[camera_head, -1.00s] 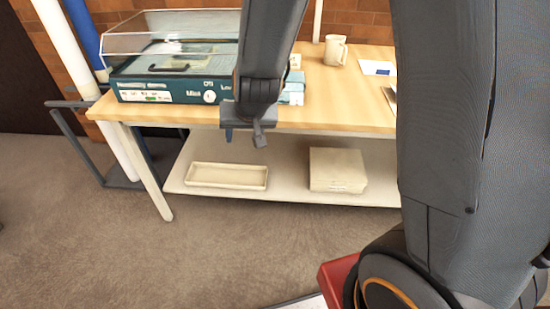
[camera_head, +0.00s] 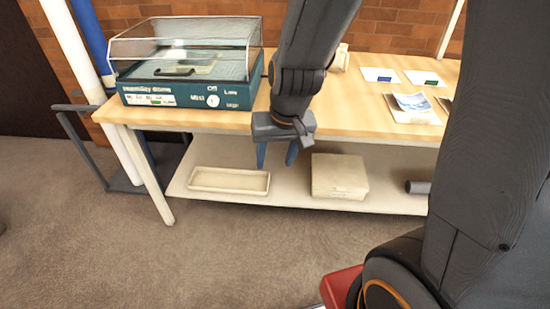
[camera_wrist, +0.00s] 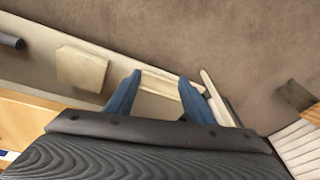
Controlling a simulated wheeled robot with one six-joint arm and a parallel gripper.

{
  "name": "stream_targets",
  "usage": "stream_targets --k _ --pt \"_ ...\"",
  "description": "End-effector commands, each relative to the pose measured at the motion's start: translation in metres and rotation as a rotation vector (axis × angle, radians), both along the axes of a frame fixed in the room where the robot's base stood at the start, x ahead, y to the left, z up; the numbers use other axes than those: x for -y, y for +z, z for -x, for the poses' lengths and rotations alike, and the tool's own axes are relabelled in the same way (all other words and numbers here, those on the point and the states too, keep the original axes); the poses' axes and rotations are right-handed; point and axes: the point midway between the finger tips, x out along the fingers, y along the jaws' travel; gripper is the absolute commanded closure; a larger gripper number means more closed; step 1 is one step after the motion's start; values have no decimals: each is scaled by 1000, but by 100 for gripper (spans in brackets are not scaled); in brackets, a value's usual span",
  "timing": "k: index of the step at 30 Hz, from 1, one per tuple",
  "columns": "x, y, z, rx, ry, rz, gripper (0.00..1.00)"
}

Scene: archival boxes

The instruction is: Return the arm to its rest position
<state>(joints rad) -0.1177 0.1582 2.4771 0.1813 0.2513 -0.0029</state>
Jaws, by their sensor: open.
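My gripper (camera_head: 277,154) hangs in front of the table's front edge, pointing down, with its two blue fingers apart and nothing between them. In the wrist view my gripper (camera_wrist: 160,95) also shows its blue fingers spread and empty. My dark grey arm crosses the middle and fills the right side of the head view. The arm hides part of the tabletop behind it.
The wooden table (camera_head: 230,120) bears a teal box with a clear lid (camera_head: 190,92), a mug (camera_head: 341,58), cards and photos (camera_head: 413,107). The lower shelf (camera_head: 290,197) holds a shallow tray (camera_head: 228,181), a closed box (camera_head: 339,176) and a dark cylinder (camera_head: 418,187). Carpet in front is open.

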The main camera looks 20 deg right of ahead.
Motion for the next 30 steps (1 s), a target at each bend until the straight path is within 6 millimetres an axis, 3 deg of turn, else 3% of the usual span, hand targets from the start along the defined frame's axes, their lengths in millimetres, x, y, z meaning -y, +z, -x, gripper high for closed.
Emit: stream_targets --k 8,15,18,30 --pt "4 2 6 -15 2 4 52" --pt "47 18 79 -192 34 59 52" --pt "56 22 96 -234 41 74 52" --pt "56 22 96 -234 41 74 52"
